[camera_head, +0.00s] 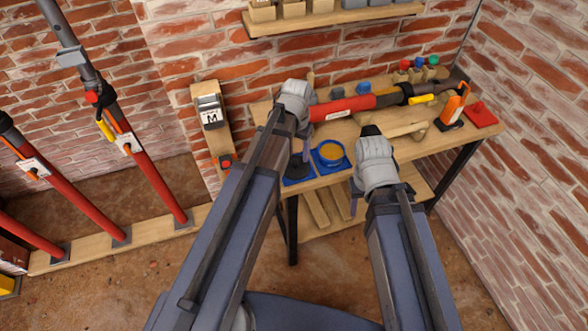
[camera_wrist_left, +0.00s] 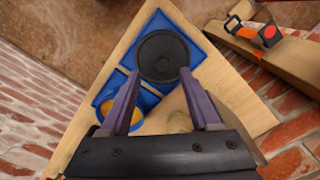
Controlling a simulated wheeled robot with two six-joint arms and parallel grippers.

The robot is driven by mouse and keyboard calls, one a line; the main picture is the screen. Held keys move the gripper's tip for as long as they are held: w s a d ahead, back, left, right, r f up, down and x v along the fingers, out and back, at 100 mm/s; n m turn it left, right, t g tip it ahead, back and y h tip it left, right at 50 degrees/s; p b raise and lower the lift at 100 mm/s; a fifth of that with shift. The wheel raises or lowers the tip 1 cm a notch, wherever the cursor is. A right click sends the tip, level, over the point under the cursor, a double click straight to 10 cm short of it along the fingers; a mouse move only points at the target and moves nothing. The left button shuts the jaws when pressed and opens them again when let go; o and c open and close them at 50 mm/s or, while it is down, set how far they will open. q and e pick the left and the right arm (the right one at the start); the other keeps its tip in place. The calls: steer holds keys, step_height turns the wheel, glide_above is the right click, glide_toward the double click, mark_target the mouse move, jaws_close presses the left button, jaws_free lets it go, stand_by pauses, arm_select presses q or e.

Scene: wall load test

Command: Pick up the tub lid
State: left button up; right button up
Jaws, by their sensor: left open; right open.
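The tub lid (camera_wrist_left: 162,57) looks like a dark round disc with a raised rim, lying flat on a blue mat (camera_wrist_left: 202,50) at the bench corner. It also shows in the head view (camera_head: 297,168), partly hidden by my left arm. The blue tub (camera_head: 331,152) with orange contents stands beside it, and shows in the left wrist view (camera_wrist_left: 107,108). My left gripper (camera_wrist_left: 160,76) is open and empty, its fingers pointing toward the lid with a gap between them. My right gripper (camera_head: 354,198) is open, low by the bench's front edge; its fingers are partly hidden.
The wooden bench (camera_head: 465,140) also holds a red cylindrical tool (camera_head: 345,107), an orange-handled tool (camera_head: 453,104) and a red block (camera_head: 480,114). A shelf (camera_head: 335,18) hangs above. Red props (camera_head: 152,180) stand at the left. A wall board (camera_head: 215,125) carries a grey device.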

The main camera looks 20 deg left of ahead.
mark_target(295, 162)
arm_select(q)
steer(key=shift+f, duration=0.1)
steer(key=f+b, duration=0.5)
steer(key=shift+w+a+f, duration=0.1)
steer(key=shift+w+a, duration=0.05)
steer(key=shift+a, duration=0.05)
steer(key=shift+c, duration=0.4)
jaws_close()
